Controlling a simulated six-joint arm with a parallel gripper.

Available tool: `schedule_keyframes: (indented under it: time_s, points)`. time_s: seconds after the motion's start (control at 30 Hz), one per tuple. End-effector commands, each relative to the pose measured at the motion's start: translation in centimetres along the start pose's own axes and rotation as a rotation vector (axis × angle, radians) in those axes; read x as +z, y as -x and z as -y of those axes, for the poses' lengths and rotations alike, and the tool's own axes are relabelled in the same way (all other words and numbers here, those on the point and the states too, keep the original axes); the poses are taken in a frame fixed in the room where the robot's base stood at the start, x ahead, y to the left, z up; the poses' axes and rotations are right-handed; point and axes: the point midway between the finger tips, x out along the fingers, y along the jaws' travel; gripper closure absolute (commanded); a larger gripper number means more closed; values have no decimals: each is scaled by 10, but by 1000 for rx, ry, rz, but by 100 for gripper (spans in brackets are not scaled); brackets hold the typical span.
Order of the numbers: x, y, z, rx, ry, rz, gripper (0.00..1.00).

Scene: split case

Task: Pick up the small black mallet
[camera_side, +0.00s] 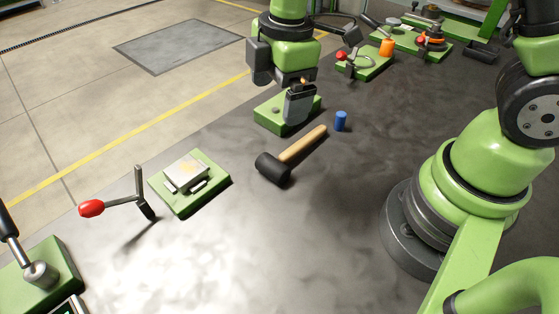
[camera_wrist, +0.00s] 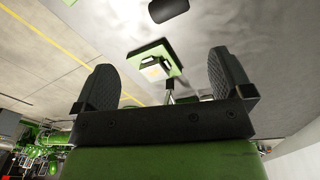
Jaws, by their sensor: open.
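The small mallet (camera_side: 273,168) lies on the dark table in the side view, its black head toward the lower left and its wooden handle (camera_side: 304,143) slanting up to the right. In the side view my gripper (camera_side: 297,116) is above and behind the mallet, pointing down, apart from the handle. In the wrist view my gripper (camera_wrist: 163,72) has its two fingers spread wide with nothing between them. A dark block at the top edge there looks like the mallet head (camera_wrist: 168,10); the handle is not visible in that view.
A blue cylinder (camera_side: 341,121) stands close to the handle's end. A green plate (camera_side: 268,115) lies behind my gripper. A green fixture with a metal block (camera_side: 187,173) and a red-handled clamp (camera_side: 92,208) are to the left. The table front is clear.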

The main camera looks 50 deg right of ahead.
Motion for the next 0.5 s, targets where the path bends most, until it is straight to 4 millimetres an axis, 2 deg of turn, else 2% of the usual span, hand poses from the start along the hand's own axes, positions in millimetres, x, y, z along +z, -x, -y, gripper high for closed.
schedule_keyframes:
  time_s: [0.03, 0.1, 0.2, 0.5]
  points:
    - [-3, -18, 1, -29, 84, 22, 2]
    - [-6, -35, 1, -55, 187, 39, 2]
    - [-8, -51, 3, -78, 282, 53, 2]
    - [-6, -92, 7, -92, 330, 60, 2]
